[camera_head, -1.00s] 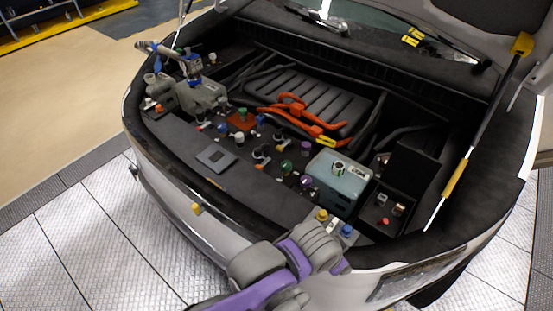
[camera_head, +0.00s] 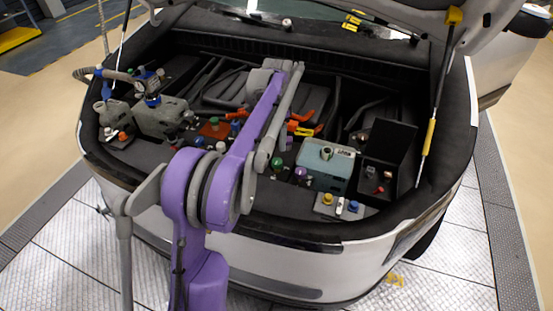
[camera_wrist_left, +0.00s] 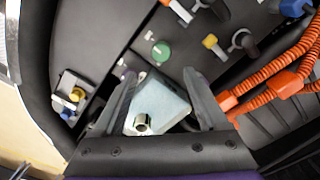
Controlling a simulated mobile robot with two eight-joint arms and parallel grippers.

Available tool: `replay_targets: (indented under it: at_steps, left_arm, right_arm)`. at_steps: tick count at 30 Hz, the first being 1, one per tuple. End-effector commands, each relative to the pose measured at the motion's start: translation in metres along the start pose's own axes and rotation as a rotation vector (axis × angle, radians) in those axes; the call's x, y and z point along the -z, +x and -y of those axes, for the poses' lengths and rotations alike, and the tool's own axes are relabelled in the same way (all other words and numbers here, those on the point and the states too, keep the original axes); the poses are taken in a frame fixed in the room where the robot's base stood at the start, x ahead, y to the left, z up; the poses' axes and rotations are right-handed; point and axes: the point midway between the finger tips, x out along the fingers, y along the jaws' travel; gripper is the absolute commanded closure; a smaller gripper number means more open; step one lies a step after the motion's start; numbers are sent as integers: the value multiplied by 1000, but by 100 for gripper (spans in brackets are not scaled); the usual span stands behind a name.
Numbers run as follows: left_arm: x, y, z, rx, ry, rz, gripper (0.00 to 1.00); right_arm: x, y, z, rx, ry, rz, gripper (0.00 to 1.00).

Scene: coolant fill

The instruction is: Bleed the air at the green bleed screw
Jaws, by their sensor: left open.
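A round green knob (camera_head: 277,163) stands on the dark panel to the left of the teal tank; which green part is the bleed screw is not marked. A green knob also shows in the left wrist view (camera_wrist_left: 161,51), beyond my left fingertips and touching neither. My left gripper (camera_wrist_left: 160,80) is open and empty, its fingers spread across the view of the tank. In the head view my purple left arm reaches over the engine bay and hides part of the panel; I cannot make out its fingertips there. My right gripper is not in view.
The teal tank (camera_head: 325,168) has a metal neck on top. Orange hoses (camera_wrist_left: 275,85) run at the right in the wrist view. A small block with yellow and blue caps (camera_head: 341,205) sits at the bay's front edge. An open black box (camera_head: 390,150) stands right of the tank.

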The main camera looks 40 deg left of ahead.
Motion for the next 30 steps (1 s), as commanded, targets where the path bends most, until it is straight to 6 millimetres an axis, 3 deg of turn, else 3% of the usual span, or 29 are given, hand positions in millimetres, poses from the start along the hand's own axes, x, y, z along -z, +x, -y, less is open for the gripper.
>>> replay_targets:
  at_steps: [5,18,24,30]
  left_arm:
    - [-1,16,5,-6,8,4,24]
    - [0,93,4,-5,7,3,24]
    - [-1,108,4,-4,6,3,24]
    - [-1,110,4,-4,6,3,24]
  right_arm:
    - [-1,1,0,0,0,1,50]
    - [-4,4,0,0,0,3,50]
    - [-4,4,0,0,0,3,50]
    - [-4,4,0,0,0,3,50]
